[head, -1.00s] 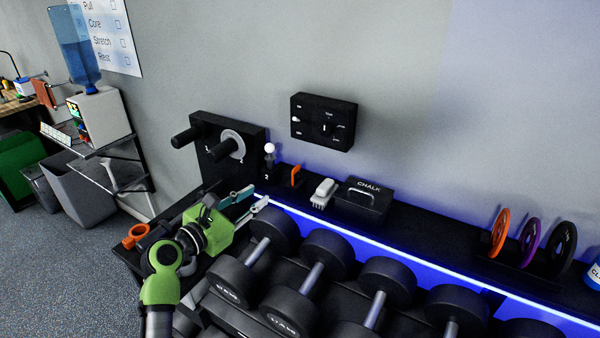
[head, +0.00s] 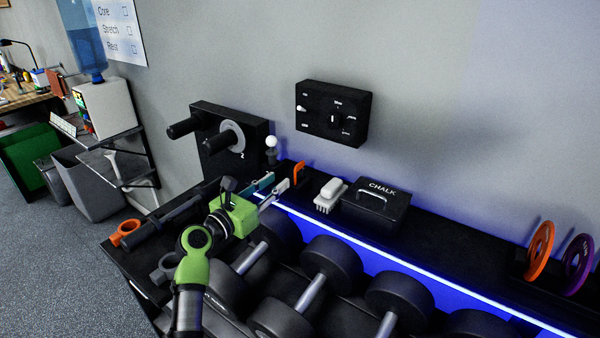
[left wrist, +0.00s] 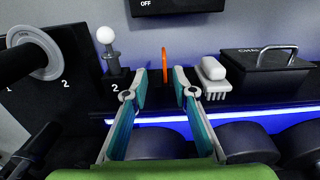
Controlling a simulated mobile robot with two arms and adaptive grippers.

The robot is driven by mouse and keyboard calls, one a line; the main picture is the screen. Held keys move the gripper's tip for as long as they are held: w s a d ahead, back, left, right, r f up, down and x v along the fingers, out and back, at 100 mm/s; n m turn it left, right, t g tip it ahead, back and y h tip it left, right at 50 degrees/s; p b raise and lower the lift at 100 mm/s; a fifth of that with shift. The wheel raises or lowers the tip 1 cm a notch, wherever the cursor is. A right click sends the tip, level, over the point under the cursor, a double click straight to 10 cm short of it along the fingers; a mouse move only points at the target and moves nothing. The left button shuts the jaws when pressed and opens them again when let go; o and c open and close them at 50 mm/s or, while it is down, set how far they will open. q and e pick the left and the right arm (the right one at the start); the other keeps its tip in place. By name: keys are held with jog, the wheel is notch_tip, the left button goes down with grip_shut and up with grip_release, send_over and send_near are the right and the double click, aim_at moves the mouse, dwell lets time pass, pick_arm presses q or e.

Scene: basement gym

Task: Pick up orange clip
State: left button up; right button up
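The orange clip (head: 298,172) stands upright and thin on the black shelf, between the white-knobbed post and the white brush. In the left wrist view the orange clip (left wrist: 165,64) shows edge-on, just beyond and between the fingertips. My left gripper (head: 271,187), with a green body and teal and grey fingers, reaches over the dumbbells toward the clip. In the left wrist view my left gripper (left wrist: 165,86) is open with nothing between its fingers. It appears short of the clip. My right gripper is not in view.
A white brush (head: 330,194) and a black chalk box (head: 376,201) stand right of the clip. A white-knobbed post (head: 272,150) stands left of it. Dumbbells (head: 333,259) fill the rack in front. An orange ring (head: 125,232) lies at the shelf's left end.

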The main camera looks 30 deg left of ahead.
aim_at(299, 169)
pick_arm(q)
jog(key=w, duration=0.4)
jog(key=shift+w+d+p, duration=0.3)
jog(key=shift+w, duration=0.1)
jog(key=w, duration=0.1)
jog(key=w+d, duration=0.1)
jog(key=w, duration=0.1)
jog(key=w+p, duration=0.1)
jog(key=shift+w+d+f, duration=0.1)
jog(key=shift+w+d, duration=0.15)
jog(key=shift+w+f, duration=0.1)
jog(key=shift+w, duration=0.2)
jog(key=shift+s, duration=0.1)
grip_shut()
